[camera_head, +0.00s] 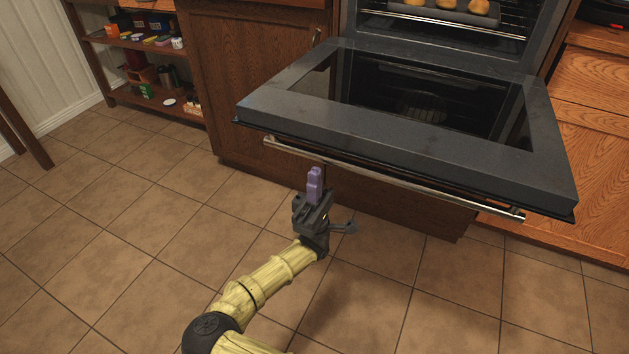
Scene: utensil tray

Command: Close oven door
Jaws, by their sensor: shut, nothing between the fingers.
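The oven door (405,138) is dark grey with a glass window and hangs open, lying about level. Its metal handle bar (390,180) runs along the front edge, on the underside. The oven opening (350,25) is behind it at the top, with a tray of rolls on a rack inside. My gripper (315,172) points up, just in front of and below the left part of the handle. Its purple fingers are shut together with nothing between them. I cannot tell whether the fingertips touch the handle.
Wooden cabinets (250,75) stand left of the oven, with a wooden drawer unit (595,100) at the right. An open shelf (140,42) with jars and boxes stands at the far left. A wooden leg (25,140) is at the left edge. The tiled floor (130,240) in front is clear.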

